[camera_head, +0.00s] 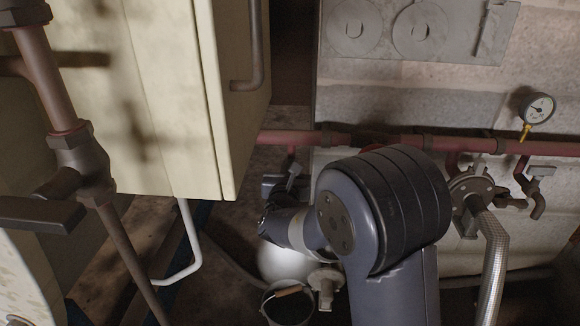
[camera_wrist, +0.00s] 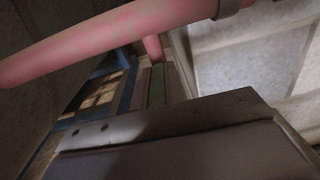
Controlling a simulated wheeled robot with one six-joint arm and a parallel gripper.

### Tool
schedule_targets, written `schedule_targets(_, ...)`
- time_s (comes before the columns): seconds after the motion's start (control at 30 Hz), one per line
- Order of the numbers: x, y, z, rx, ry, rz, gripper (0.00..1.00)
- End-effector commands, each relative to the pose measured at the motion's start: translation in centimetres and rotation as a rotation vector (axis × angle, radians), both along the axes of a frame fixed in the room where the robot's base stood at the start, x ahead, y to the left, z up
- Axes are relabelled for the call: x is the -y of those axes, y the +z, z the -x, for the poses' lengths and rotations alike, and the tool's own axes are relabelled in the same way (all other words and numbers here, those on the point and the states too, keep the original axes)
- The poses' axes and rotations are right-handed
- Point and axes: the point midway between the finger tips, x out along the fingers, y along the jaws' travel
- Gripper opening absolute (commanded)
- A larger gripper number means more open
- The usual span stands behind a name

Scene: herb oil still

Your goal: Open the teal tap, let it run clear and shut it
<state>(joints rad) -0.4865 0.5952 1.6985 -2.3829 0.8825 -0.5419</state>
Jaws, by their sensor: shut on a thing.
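My gripper (camera_head: 275,192) is at a small tap (camera_head: 293,172) that hangs below the red pipe (camera_head: 300,138), left of centre in the head view. It is shut on what seems to be the tap's handle. My wrist and the jaws hide most of the grip, and I cannot make out a teal colour or any flow. In the wrist view a broad dark grey gripper part (camera_wrist: 190,140) fills the bottom. The pink-red pipe (camera_wrist: 110,40) crosses above it, with a short branch going down.
A dark bucket (camera_head: 270,309) with a wooden grip stands below, beside a white rounded vessel (camera_head: 275,262). A cream cabinet (camera_head: 165,100) is close on the left. A gauge (camera_head: 537,107), another tap (camera_head: 538,180) and a braided hose (camera_head: 493,265) are on the right.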

Motion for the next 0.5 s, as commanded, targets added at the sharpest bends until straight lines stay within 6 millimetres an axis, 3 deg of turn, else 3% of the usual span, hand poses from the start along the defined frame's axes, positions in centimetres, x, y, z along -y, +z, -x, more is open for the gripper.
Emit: schedule_targets(0.5,0.19,0.22,0.08,-0.002,-0.324,0.001,0.0)
